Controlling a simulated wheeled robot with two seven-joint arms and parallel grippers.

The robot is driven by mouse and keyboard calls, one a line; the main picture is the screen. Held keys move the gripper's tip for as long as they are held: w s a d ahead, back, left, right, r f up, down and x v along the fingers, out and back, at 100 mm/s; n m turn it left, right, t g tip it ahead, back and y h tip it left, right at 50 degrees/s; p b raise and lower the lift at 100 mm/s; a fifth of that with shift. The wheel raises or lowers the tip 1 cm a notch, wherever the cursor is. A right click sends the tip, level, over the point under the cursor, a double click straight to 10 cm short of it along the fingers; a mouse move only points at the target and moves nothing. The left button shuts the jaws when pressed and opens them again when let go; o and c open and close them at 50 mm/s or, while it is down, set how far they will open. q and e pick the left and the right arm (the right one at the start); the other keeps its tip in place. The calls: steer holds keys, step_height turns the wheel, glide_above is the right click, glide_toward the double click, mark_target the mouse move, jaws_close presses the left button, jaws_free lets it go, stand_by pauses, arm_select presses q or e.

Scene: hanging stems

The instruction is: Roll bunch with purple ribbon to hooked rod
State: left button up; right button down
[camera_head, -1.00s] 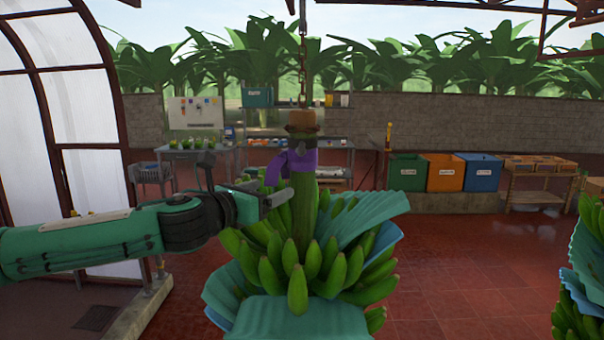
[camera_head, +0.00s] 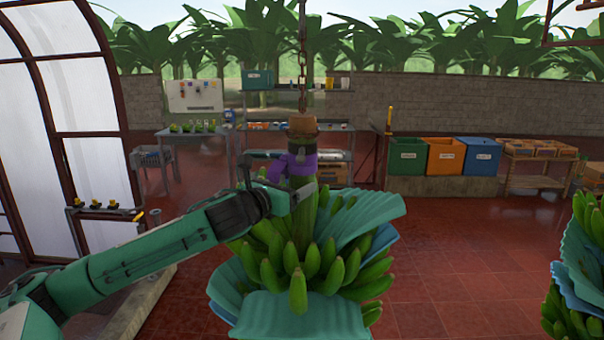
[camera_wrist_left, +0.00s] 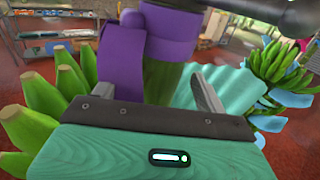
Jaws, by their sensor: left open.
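The green banana bunch (camera_head: 298,270) hangs from a chain in the middle of the head view, with blue-green sheets between its fruit. A purple ribbon (camera_head: 301,163) is tied around its upright stem, below a brown stem top. In the left wrist view the ribbon (camera_wrist_left: 172,40) and stem stand close ahead. My left gripper (camera_head: 277,184) is open beside the stem at ribbon height. Its two fingers (camera_wrist_left: 168,98) point towards the stem, which appears between them; I cannot tell whether they touch it. My right gripper is not in view. I cannot identify a hooked rod.
Another bunch (camera_head: 578,265) hangs at the right edge. Green, orange and blue bins (camera_head: 444,156) stand by the back wall, beside a wooden table (camera_head: 540,155). Shelves (camera_head: 335,125) stand behind the bunch. Red tiled floor is open to the right.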

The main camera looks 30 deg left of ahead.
arm_select(q)
steer(key=shift+w+d+p, duration=0.1)
steer(key=shift+w+p, duration=0.75)
steer(key=shift+w, duration=1.3)
steer(key=c, duration=1.3)
steer(key=shift+c, duration=0.2)
